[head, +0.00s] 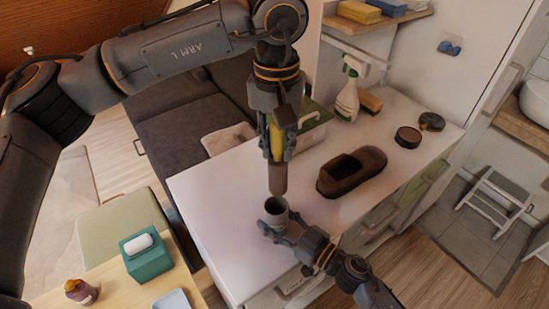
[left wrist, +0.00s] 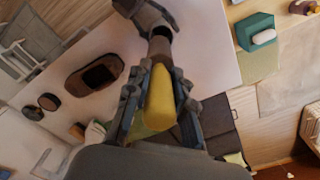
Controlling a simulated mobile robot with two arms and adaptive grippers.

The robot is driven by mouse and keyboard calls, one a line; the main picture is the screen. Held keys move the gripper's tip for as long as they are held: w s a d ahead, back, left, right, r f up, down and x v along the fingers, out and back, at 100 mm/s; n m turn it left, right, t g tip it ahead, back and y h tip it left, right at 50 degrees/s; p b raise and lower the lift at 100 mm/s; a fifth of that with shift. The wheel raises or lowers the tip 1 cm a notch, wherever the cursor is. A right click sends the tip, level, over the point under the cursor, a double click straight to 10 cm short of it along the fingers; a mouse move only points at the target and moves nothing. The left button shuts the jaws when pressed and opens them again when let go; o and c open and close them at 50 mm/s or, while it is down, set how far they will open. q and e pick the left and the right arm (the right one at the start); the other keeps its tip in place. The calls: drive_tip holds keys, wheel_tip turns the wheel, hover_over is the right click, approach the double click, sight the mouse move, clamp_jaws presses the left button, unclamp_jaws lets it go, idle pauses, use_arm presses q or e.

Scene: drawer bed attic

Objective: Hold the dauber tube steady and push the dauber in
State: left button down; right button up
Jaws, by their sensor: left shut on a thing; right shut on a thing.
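My left gripper (head: 277,150) is shut on the dauber (head: 277,179), which has a yellow handle and a brown end pointing down. The dauber is nearly upright, with its brown end just above the mouth of the grey dauber tube (head: 276,214); a small gap seems to show. My right gripper (head: 276,230) is shut on the tube, low over the white counter near its front edge. In the left wrist view the yellow handle (left wrist: 161,102) sits between my left fingers, and its brown end points towards my right gripper (left wrist: 152,14). There the tube is mostly hidden.
A brown shoe (head: 352,172) lies on the white counter (head: 226,203) to the right. Behind it are a round tin (head: 408,137), a spray bottle (head: 347,97) and a green box (head: 312,125). A teal tissue box (head: 147,255) stands on the wooden table at left.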

sight(278, 173)
use_arm(q)
drive_tip(key=shift+d+f+n, duration=0.15)
drive_tip(key=shift+f+n, duration=0.25)
drive_tip(key=shift+f, duration=0.05)
drive_tip(key=shift+f, duration=0.15)
drive_tip(key=shift+f, duration=2.05)
drive_tip(key=shift+f, duration=0.2)
drive_tip(key=shift+f, duration=0.8)
drive_tip(key=shift+f, duration=0.1)
